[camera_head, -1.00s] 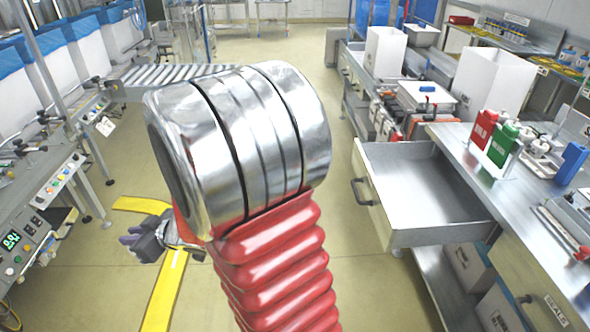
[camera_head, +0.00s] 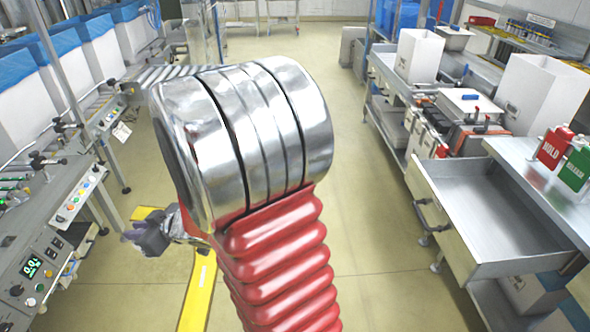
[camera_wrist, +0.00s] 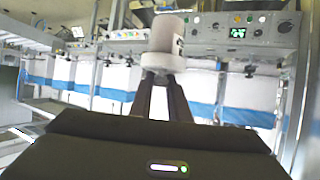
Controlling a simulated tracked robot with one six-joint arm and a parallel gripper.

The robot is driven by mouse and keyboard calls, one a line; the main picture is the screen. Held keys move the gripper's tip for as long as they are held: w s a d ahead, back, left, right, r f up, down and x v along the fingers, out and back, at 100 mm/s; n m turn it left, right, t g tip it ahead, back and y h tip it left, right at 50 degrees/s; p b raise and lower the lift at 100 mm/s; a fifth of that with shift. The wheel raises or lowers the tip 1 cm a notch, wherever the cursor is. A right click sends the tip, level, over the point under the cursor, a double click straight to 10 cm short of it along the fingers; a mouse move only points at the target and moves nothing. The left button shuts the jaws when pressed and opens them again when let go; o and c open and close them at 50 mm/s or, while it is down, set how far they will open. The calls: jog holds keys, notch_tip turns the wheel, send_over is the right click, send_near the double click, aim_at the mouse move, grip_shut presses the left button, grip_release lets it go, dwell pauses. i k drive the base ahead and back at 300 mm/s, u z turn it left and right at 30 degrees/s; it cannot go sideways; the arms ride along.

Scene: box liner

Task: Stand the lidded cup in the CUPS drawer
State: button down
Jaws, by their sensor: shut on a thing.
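My gripper (camera_head: 150,235) is at the left in the head view, partly behind my red and chrome arm and above the yellow-marked floor. In the wrist view, its dark fingers (camera_wrist: 163,82) are shut on a pale grey cup (camera_wrist: 165,36) with a wider band at the finger end. I cannot tell which end is the lid. The cup cannot be made out in the head view. An open, empty metal drawer (camera_head: 495,205) sticks out of the right-hand bench. No label on it is readable, so I cannot tell whether it is the CUPS drawer.
A red bottle (camera_head: 553,147) and a green bottle (camera_head: 577,165) stand on the bench beside the open drawer. A control-panel machine (camera_head: 50,255) and white bins with blue liners (camera_head: 77,45) line the left. The middle floor is clear.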

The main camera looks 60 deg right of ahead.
aim_at(466, 219)
jog(key=u, duration=0.2)
jog(key=i, duration=0.9)
jog(key=z, duration=3.25)
jog(key=i, duration=0.65)
